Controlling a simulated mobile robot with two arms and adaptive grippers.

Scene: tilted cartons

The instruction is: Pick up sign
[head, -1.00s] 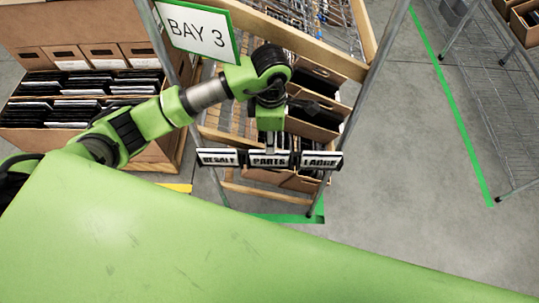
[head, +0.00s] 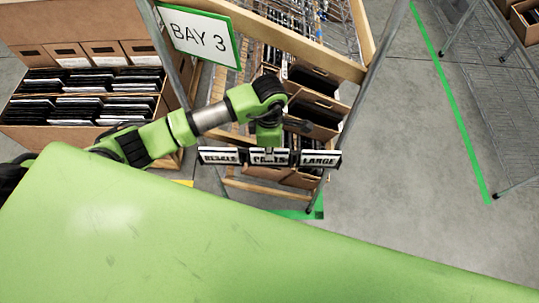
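A dark sign strip with white labels, the right one reading LARGE (head: 320,160), shows in the head view in front of the lower rack. Its middle label seems to read PARTS and is partly covered. My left gripper (head: 269,150) points down at the middle of this strip, just below my green wrist. Its fingers are small and dark against the strip, so I cannot tell whether they are closed on it. A white BAY 3 sign (head: 199,34) with a green border hangs higher on the rack, apart from the gripper. My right gripper is not in view.
A wood-edged metal rack (head: 300,43) holds open brown cartons (head: 318,108) on tilted shelves behind my arm. A large carton (head: 75,135) with dark packets stands at left. A wire rack (head: 500,110) stands at right. Grey floor (head: 405,180) between the racks is clear.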

